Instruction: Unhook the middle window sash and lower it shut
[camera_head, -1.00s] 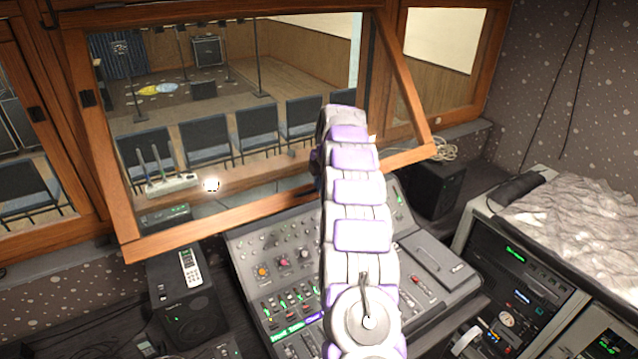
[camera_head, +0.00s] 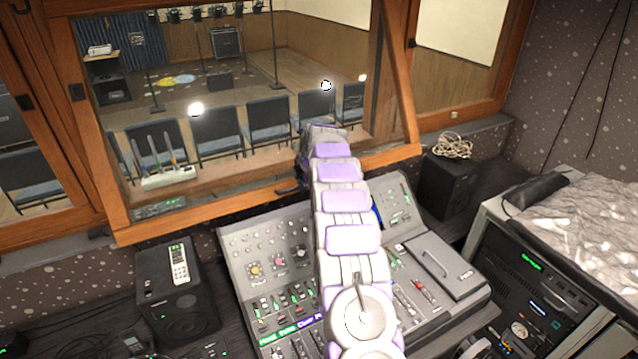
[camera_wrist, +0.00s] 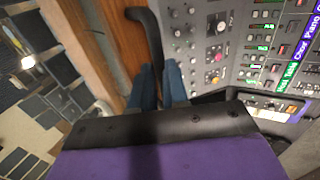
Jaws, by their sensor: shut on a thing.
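The middle window sash (camera_head: 215,206) is a wooden frame with a glass pane. It is tilted out from its frame, with its bottom rail standing off the wall above the console. A black curved handle (camera_wrist: 152,32) on that rail shows in the wrist view. My gripper (camera_wrist: 160,82) has its two blue fingers on either side of the handle's lower part and is shut on it. In the head view my arm covers the fingers and most of the handle.
A mixing console (camera_head: 265,245) lies right below the sash. A speaker (camera_head: 176,297) stands left of it, another speaker (camera_head: 447,185) with a coiled cable right of it. An equipment rack (camera_head: 520,275) is at the right. Chairs stand beyond the glass.

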